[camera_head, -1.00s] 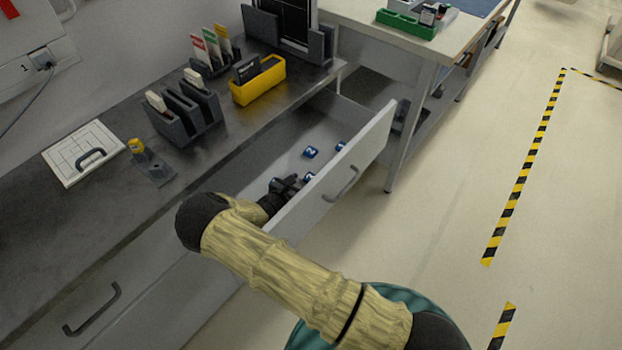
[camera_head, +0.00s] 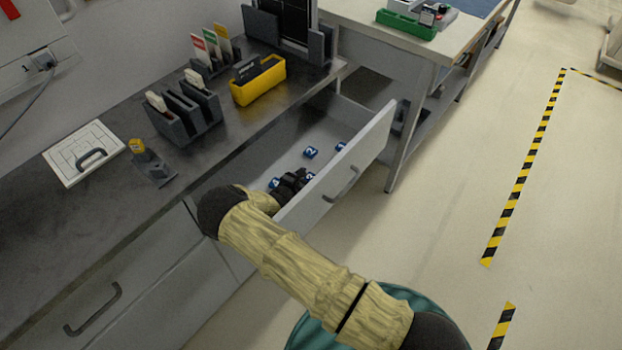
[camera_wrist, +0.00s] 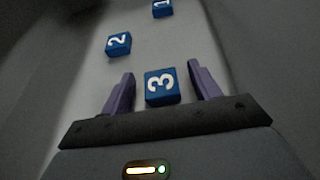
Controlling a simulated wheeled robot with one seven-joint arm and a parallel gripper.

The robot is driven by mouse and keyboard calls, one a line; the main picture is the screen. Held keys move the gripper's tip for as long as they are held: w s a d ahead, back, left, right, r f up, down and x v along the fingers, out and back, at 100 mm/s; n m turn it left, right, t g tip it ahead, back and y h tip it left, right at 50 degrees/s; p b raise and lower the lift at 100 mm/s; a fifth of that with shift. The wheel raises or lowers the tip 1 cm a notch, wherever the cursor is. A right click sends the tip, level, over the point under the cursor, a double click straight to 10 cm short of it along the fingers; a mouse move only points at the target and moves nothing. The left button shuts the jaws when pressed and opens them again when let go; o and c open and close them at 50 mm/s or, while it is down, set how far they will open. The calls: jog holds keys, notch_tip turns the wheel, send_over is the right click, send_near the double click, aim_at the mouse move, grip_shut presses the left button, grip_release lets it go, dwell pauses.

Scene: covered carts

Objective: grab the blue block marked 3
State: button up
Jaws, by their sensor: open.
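The blue block marked 3 (camera_wrist: 162,87) lies on the drawer floor in the wrist view, between the two purple fingers of my gripper (camera_wrist: 161,92). The gripper is open, with a gap on each side of the block, and I cannot tell how high the fingertips are beside it. In the head view my gripper (camera_head: 293,183) is inside the open drawer (camera_head: 350,165), close to its front panel, and hides much of the block there.
A block marked 2 (camera_wrist: 118,44) and a block marked 1 (camera_wrist: 162,8) lie farther along the drawer floor. Another blue block (camera_head: 274,184) lies left of my gripper. The drawer's walls are close around. A yellow bin (camera_head: 258,82) stands on the counter.

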aim_at(310, 178)
jog(key=shift+c, duration=0.2)
jog(key=c, duration=1)
jog(key=shift+c, duration=0.2)
notch_tip(310, 178, up, 10)
